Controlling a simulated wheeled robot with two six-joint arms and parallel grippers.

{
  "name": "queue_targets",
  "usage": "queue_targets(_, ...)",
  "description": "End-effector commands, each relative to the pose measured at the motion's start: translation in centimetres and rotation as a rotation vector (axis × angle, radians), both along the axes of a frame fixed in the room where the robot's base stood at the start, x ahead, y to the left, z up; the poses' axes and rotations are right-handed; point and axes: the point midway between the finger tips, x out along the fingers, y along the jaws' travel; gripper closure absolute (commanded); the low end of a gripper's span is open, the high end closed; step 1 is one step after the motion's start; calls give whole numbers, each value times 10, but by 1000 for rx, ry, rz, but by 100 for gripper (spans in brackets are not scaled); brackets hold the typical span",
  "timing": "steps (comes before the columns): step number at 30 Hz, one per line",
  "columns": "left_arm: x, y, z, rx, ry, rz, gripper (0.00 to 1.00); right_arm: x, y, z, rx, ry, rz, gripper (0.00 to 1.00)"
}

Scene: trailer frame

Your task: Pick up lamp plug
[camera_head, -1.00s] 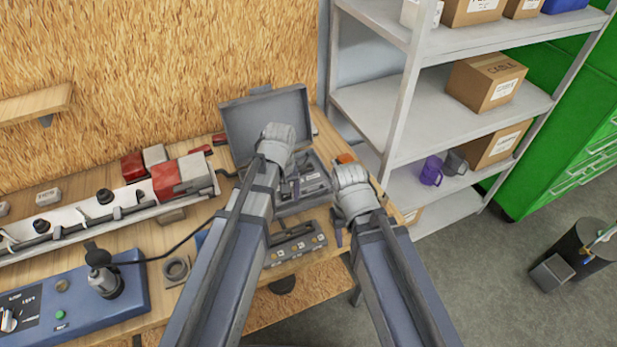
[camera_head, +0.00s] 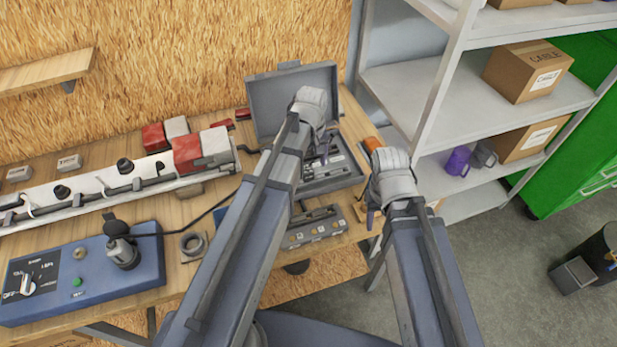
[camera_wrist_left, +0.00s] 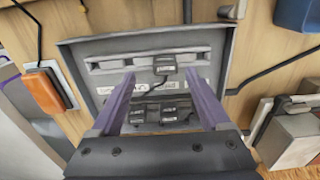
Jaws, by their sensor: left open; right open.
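A grey round plug (camera_head: 122,252) with a black cable stands in the blue control box at the lower left; I cannot tell whether it is the lamp plug. My left gripper (camera_head: 320,148) is over the open grey case (camera_head: 340,183). In the left wrist view its two purple fingers (camera_wrist_left: 160,82) are apart with nothing gripped, over a grey tray (camera_wrist_left: 75,62) holding several small black labelled connectors. One connector (camera_wrist_left: 164,66) with a short lead lies between the fingertips. My right gripper (camera_head: 371,214) is open and empty, right of the case, by the bench edge.
The blue control box (camera_head: 60,268) has a knob and green button. A light bar (camera_head: 80,195) with red and white lamps crosses the bench. A smaller grey tray (camera_head: 318,236) lies before the case. Metal shelving (camera_head: 425,85) stands at the right.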

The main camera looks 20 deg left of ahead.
Motion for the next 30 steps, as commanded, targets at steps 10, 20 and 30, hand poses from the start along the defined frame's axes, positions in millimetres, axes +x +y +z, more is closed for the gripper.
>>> queue_targets(10,-3,7,-35,0,0,1,20,0,0,-35,0,0,-1,50)
queue_targets(20,-3,7,-52,0,0,0,20,0,0,-52,0,0,-2,50)
queue_targets(30,-3,7,-51,0,0,-1,44,0,0,-51,0,0,-2,50)
